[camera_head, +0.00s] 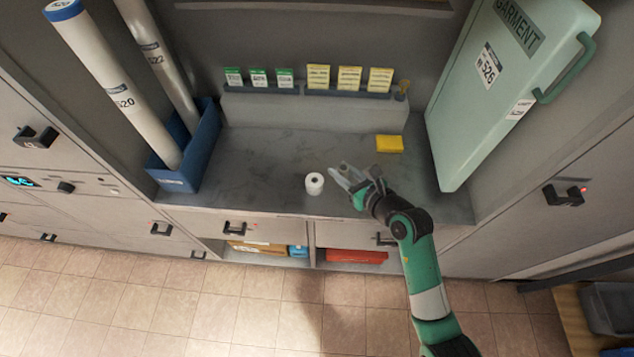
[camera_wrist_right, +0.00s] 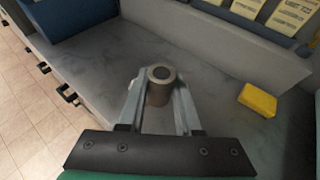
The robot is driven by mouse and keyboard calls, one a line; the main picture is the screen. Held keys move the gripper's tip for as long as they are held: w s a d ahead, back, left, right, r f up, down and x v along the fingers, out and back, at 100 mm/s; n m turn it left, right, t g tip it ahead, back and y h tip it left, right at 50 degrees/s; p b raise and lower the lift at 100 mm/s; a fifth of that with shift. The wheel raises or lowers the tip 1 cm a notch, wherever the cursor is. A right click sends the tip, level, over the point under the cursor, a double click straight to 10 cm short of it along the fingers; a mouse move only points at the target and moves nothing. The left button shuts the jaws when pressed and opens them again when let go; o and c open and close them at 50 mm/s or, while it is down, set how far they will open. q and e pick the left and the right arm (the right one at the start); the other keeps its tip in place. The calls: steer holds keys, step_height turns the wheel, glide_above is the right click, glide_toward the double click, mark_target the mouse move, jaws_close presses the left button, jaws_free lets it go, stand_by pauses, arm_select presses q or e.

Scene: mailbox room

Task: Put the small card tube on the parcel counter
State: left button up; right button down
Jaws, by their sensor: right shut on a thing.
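The small card tube (camera_head: 314,183) is a short, pale upright cylinder with a dark hole in its top. In the right wrist view the tube (camera_wrist_right: 159,92) looks grey-brown and sits between the two fingertips. My right gripper (camera_head: 334,178) comes from the right and is shut on the tube; the wrist view also shows the gripper (camera_wrist_right: 158,88). The grey parcel counter (camera_head: 255,160) lies under it, also in the wrist view (camera_wrist_right: 95,75). I cannot tell whether the tube's base touches the counter. My left gripper is not in view.
A blue bin (camera_head: 203,140) with long tubes stands at the counter's left. A green garment case (camera_head: 500,90) leans at the right. A yellow pad (camera_head: 389,144) lies behind the gripper. A ledge with cards (camera_head: 310,108) runs along the back. The left-middle counter is clear.

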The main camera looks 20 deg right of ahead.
steer(key=shift+w+f, duration=0.2)
steer(key=shift+w, duration=0.05)
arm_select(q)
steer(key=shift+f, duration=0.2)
arm_select(e)
steer(key=shift+r, duration=0.15)
